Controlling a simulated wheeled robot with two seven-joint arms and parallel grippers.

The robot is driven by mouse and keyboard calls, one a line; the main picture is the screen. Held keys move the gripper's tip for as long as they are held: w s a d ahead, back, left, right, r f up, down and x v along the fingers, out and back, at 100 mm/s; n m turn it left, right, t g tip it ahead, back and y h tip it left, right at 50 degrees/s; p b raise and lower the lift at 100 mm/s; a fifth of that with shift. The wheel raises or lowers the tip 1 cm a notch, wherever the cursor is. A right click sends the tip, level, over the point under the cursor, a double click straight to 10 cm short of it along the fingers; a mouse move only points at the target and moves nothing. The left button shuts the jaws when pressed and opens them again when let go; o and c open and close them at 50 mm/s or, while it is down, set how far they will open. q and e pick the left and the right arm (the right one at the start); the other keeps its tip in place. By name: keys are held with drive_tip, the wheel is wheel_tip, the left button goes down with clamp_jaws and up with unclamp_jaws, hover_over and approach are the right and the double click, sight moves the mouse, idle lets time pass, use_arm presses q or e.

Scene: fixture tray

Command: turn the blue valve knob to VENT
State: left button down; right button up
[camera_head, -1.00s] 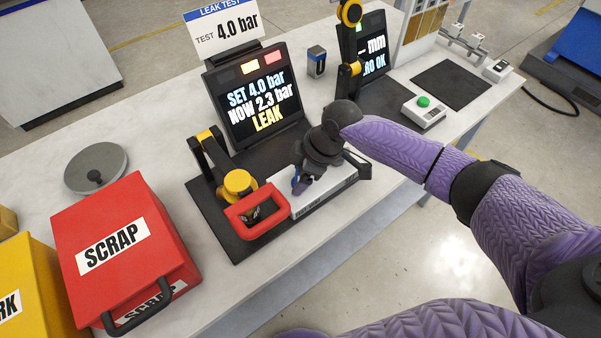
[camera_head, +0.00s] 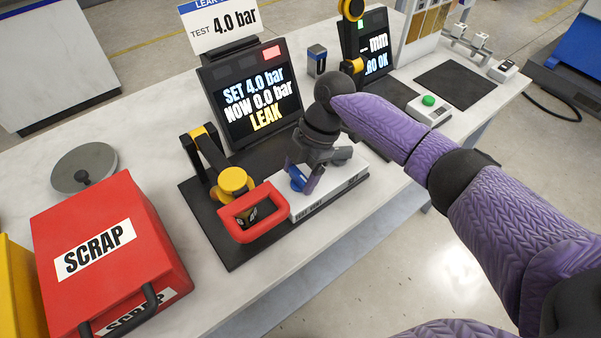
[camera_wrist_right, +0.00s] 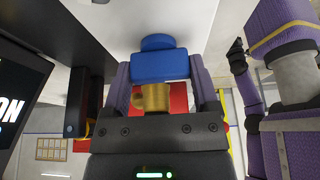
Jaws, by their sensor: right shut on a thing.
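The blue valve knob (camera_head: 297,178) is on the white block labelled as a test port (camera_head: 330,197), at the front of the leak-test station. My right gripper (camera_head: 306,181) is shut on the knob. In the right wrist view the blue knob (camera_wrist_right: 160,66) sits between the two purple fingers, with a brass stem below it. The knob's position markings cannot be read. The leak-test screen (camera_head: 255,103) reads SET 4.0 bar, NOW 0.0 bar, LEAK. A dark arm end (camera_wrist_right: 238,50), perhaps my left gripper, shows small at the right of the wrist view.
A red SCRAP box (camera_head: 110,250) is further left. A green button box (camera_head: 428,108) stands to the right. Bare bench lies between the SCRAP box and the station.

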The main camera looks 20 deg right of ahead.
idle(0.5)
drive_tip(key=o, duration=1.1)
drive_tip(key=p+v, duration=0.1)
drive_tip(key=v, duration=0.9)
drive_tip(key=shift+w, duration=0.1)
